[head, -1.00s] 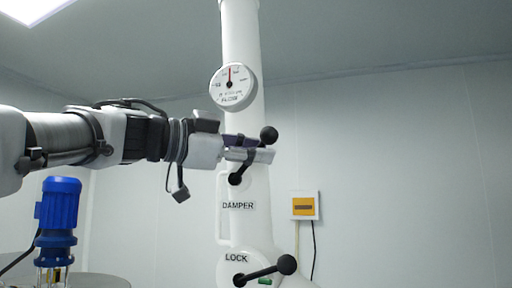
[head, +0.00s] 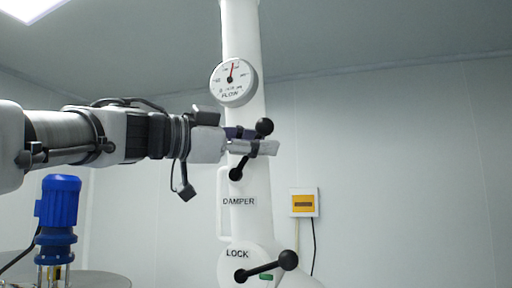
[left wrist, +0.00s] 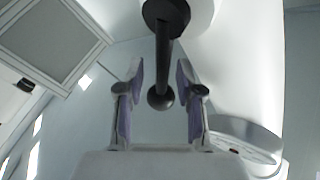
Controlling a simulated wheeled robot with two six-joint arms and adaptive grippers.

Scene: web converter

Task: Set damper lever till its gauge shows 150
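The damper lever (head: 264,127) is a black bar with a ball knob, on the white column above the DAMPER label (head: 239,202). It tilts up and to the right from its pivot. My left gripper (head: 254,141) is at the lever, its fingers on either side. In the left wrist view, the lever (left wrist: 163,62) runs between the spread fingers of my left gripper (left wrist: 160,85), with gaps visible on both sides. The round white FLOW gauge (head: 233,83) is above; its red needle points slightly right of straight up. Its numbers are too small to read. My right gripper is out of view.
A second black lever (head: 264,270), labelled LOCK, is lower on the column. A yellow and white wall box (head: 304,203) hangs to the right. A blue motor (head: 58,215) stands at the lower left. The space right of the column is clear.

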